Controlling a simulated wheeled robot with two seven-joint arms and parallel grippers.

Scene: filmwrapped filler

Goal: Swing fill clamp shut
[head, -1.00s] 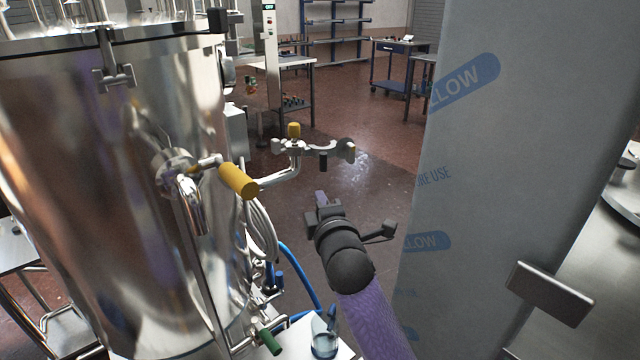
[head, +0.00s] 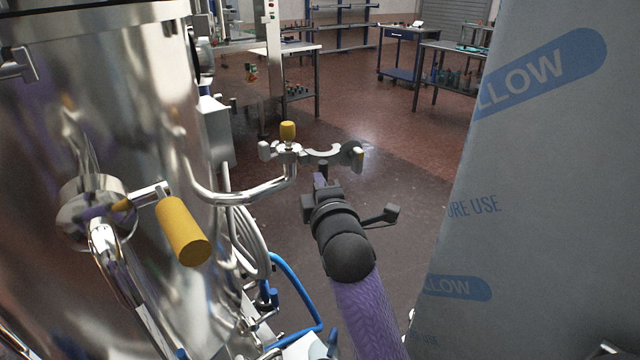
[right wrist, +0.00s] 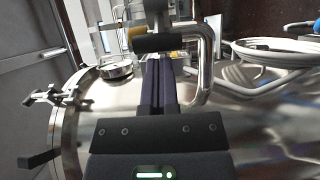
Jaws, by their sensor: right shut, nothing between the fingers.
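The fill clamp (head: 326,154) is at the end of a bent steel pipe (head: 262,190) from the tank. Its curved jaw stands swung out to the right, open, with a yellow knob (head: 288,131) on its left part. A short black piece (head: 323,168) hangs below the jaw. My right gripper (head: 319,181) is just below it, fingers shut and empty, pointing up at the clamp. In the right wrist view the shut fingers (right wrist: 158,82) end close under a black cylinder (right wrist: 160,43); I cannot tell whether they touch. My left gripper is not in view.
The shiny tank (head: 120,90) with a yellow-handled valve (head: 182,230) fills the left. A large film-wrapped block (head: 540,200) stands close on the right. Hoses (head: 292,290) hang below the pipe. Open floor lies behind the clamp, with benches farther back.

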